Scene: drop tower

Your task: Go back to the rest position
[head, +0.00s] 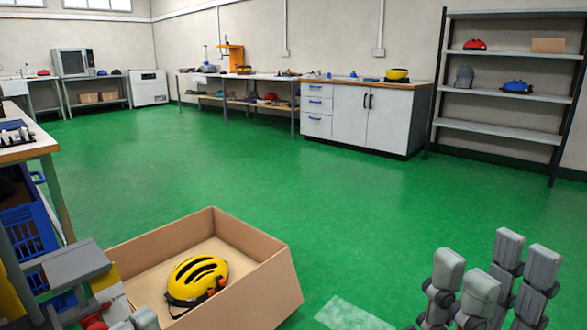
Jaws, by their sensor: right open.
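My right gripper (494,272) is at the lower right, pointing up over the green floor. Its grey fingers are spread open with nothing between them. A small grey piece at the bottom left edge, in front of the cardboard box, looks like a fingertip of my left gripper (143,318). The rest of that gripper is out of the frame, so its opening cannot be seen. The open cardboard box (262,292) stands at the lower left with a yellow and black helmet (198,277) inside it. My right gripper is well to the right of the box, apart from it.
Blue crates (28,232) and a table (30,150) crowd the left edge. A white cabinet (335,116), a long workbench (228,78) and a shelf rack (500,130) with helmets line the far wall. The green floor (240,165) between is clear, with a pale patch (350,315) at the bottom.

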